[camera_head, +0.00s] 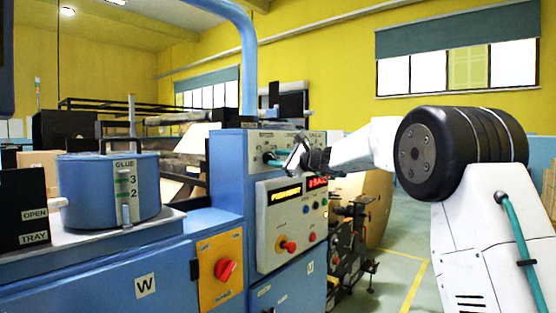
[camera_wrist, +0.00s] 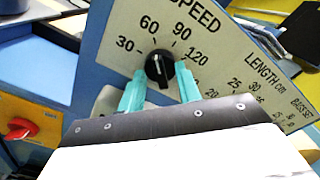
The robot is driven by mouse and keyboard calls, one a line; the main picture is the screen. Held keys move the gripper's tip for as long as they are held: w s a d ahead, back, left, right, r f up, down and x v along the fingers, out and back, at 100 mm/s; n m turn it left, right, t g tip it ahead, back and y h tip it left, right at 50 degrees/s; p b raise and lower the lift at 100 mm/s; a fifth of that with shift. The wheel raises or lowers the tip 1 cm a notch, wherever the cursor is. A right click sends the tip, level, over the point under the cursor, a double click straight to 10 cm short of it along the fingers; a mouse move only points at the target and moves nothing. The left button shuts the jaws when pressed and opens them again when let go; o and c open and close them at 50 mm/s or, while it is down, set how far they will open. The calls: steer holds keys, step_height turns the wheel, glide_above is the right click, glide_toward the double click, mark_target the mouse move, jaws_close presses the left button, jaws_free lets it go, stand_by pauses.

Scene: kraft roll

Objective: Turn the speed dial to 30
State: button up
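The speed dial (camera_wrist: 159,67) is a round black knob with a pale pointer line, on a cream panel printed SPEED in the wrist view. The marks 30, 60, 90 and 120 run around its upper side, with 30 at the left. I cannot clearly tell which mark the pointer faces. My gripper (camera_wrist: 160,72) is open, with one teal fingertip on each side of the dial. Small gaps seem to show between the fingertips and the knob. In the head view my gripper (camera_head: 278,157) is at the upper panel of the blue machine (camera_head: 226,165) and hides the dial.
A LENGTH cm scale (camera_wrist: 265,72) is to the right of the dial. A red rotary switch (camera_wrist: 20,128) is at the left of the wrist view. Below the upper panel, a control box (camera_head: 292,222) carries lit displays and buttons. A blue glue pot (camera_head: 90,190) stands at the left.

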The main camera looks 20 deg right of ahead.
steer(key=shift+w+a, duration=0.2)
jaws_close()
steer(key=shift+n, duration=0.4)
steer(key=n, duration=0.3)
steer(key=shift+f+n, duration=0.1)
steer(key=shift+n, duration=0.2)
steer(key=shift+f+n, duration=0.15)
steer(key=shift+n, duration=2.05)
